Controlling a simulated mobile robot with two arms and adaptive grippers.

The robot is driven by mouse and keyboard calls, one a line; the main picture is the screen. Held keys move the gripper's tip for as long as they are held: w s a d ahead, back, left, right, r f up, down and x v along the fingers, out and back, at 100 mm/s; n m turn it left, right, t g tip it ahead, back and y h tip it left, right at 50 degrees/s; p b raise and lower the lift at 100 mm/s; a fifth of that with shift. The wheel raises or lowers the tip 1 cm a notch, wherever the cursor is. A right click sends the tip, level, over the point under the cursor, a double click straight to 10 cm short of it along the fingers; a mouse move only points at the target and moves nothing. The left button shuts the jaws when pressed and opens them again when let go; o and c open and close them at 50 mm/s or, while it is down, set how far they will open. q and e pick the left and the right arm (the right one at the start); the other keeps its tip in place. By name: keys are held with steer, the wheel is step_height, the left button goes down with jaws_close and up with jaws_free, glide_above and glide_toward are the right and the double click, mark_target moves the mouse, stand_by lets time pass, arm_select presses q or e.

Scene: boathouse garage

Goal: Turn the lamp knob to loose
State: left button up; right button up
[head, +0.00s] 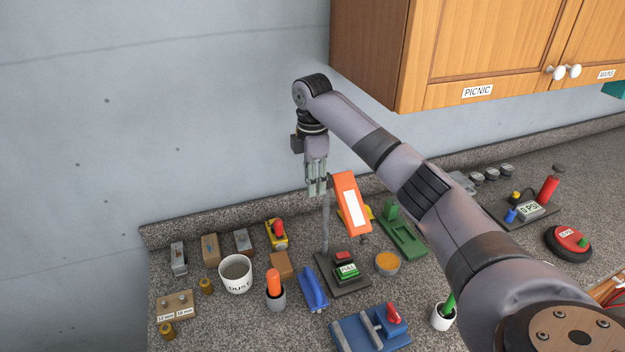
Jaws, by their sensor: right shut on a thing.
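The lamp (351,205) has a tilted orange head with a white panel. It stands on a thin grey post (325,225) above a dark base with a red part and a green label reading "FULL". My right gripper (316,190) points down at the top of the post, just left of the orange head. It is shut on the lamp knob, which the fingers hide, so I cannot read its setting. My left gripper is not in view.
A white "DUST" cup (236,274), an orange-handled tool in a grey cup (274,286), a blue clamp (313,289) and a blue vise (370,330) crowd the counter around the lamp. A wooden cabinet (460,50) hangs above right. The wall behind is bare.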

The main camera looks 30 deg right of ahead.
stand_by(0.3)
steer(key=o, duration=1.2)
steer(key=shift+c, duration=0.2)
steer(key=shift+r, duration=0.1)
step_height(320, 180, up, 12)
